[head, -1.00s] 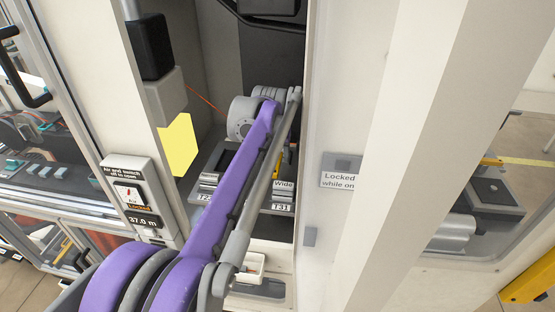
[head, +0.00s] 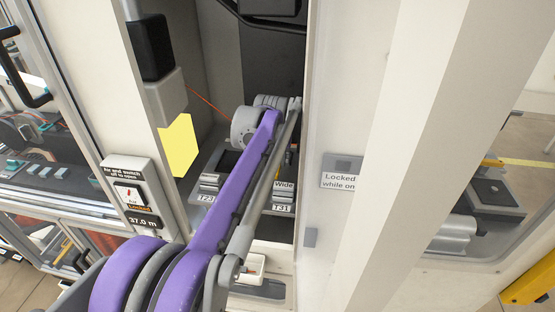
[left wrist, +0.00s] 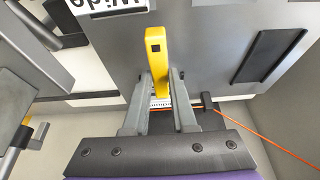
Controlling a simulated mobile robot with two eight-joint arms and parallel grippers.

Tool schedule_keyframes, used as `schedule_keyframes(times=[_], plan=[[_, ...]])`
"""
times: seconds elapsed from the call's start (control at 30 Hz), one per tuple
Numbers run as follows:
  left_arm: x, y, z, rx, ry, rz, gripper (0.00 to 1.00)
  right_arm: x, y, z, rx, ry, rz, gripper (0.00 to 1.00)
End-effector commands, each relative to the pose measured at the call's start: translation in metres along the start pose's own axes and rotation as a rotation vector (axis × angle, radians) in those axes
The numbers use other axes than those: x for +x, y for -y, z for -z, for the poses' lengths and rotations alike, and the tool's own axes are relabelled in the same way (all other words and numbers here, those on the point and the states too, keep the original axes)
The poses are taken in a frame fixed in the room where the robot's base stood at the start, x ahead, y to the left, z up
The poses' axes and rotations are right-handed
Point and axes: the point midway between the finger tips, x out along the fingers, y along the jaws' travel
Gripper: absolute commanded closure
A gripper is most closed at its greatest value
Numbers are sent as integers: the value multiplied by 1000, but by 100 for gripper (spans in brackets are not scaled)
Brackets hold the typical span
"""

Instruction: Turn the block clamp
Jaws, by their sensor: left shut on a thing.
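The block clamp's yellow lever (left wrist: 155,48) stands between the two grey fingers of my left gripper (left wrist: 160,88) in the left wrist view. The gripper is shut on it. A dark square mark shows near its free end. In the head view my purple left arm reaches into the open cabinet bay and hides most of the clamp and the gripper. Only a small orange-yellow bit shows beside the arm, above the "Wide" and "T31" labels (head: 283,196). My right gripper is in neither view.
The bay has a pale side wall on the right with a "Locked while on" sign (head: 341,171). On the left are a yellow panel (head: 180,145) and a switch box (head: 131,194). A thin orange wire (left wrist: 260,138) runs close to the gripper. A "T23" block (head: 208,188) stands left of the arm.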

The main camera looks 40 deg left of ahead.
Motion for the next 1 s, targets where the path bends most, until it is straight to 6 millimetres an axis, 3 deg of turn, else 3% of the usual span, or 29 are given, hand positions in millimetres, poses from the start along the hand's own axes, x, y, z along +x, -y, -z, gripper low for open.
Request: schedule_keyframes(times=[0.47,1.0], plan=[[-1,1,1,101,0,-43,100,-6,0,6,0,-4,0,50],[-2,2,2,545,-1,-228,100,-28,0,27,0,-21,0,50]])
